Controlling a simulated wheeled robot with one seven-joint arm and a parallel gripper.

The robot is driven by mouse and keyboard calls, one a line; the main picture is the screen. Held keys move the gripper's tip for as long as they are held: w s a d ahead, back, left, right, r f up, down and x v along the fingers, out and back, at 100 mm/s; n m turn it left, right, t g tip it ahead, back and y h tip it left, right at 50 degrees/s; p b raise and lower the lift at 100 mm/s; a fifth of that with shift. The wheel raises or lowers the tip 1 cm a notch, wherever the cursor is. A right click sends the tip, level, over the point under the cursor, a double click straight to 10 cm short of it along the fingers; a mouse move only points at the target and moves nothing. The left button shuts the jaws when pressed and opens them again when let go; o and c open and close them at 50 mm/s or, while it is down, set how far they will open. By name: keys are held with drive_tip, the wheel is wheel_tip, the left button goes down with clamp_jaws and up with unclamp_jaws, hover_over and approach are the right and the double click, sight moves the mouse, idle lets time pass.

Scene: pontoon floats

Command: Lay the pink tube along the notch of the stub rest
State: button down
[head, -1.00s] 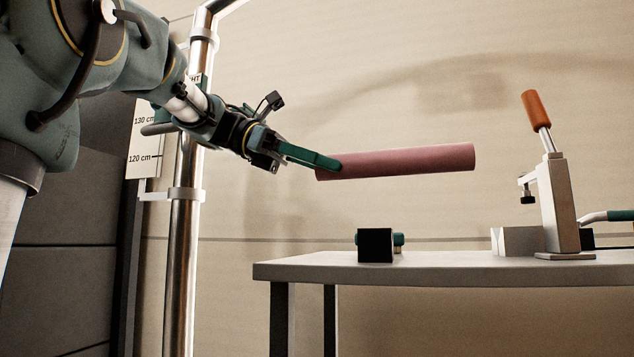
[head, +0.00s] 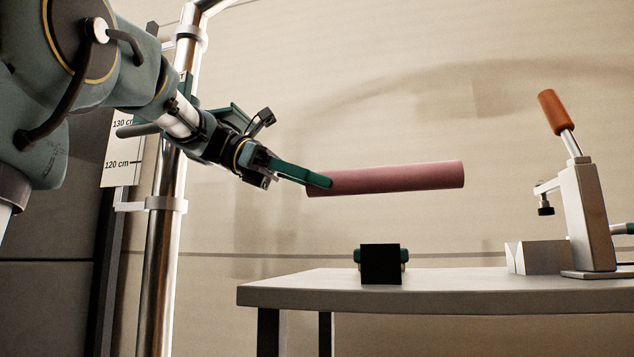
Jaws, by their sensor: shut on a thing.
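The pink tube (head: 395,178) is held in the air by its left end, nearly level, with its right end slightly higher. My gripper (head: 322,181) is shut on that end, and the rest of the tube sticks out to the right. The tube hangs well above the table and touches nothing else. A pale block (head: 540,258) at the foot of the clamp has a V-like shape on its left end and looks like the stub rest. The tube's right end is left of this block and above it. The notch's depth is hidden from this low view.
The grey table (head: 420,295) bears a black block (head: 381,264) with teal parts behind it, below the tube. A clamp (head: 588,220) with an orange handle (head: 549,112) stands beside the pale block. A metal pole (head: 165,240) with a height scale rises at left.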

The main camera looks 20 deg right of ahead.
drive_tip(key=shift+w+a+r+p, duration=0.1)
drive_tip(key=shift+p, duration=0.35)
drive_tip(key=shift+a+f+b, duration=0.1)
drive_tip(key=shift+f+b, duration=0.6)
drive_tip(key=shift+f, duration=1.45)
drive_tip(key=shift+p, duration=1.6)
drive_tip(key=shift+f+b, duration=0.8)
drive_tip(key=shift+f, duration=1.55)
drive_tip(key=shift+c, duration=1.3)
unclamp_jaws()
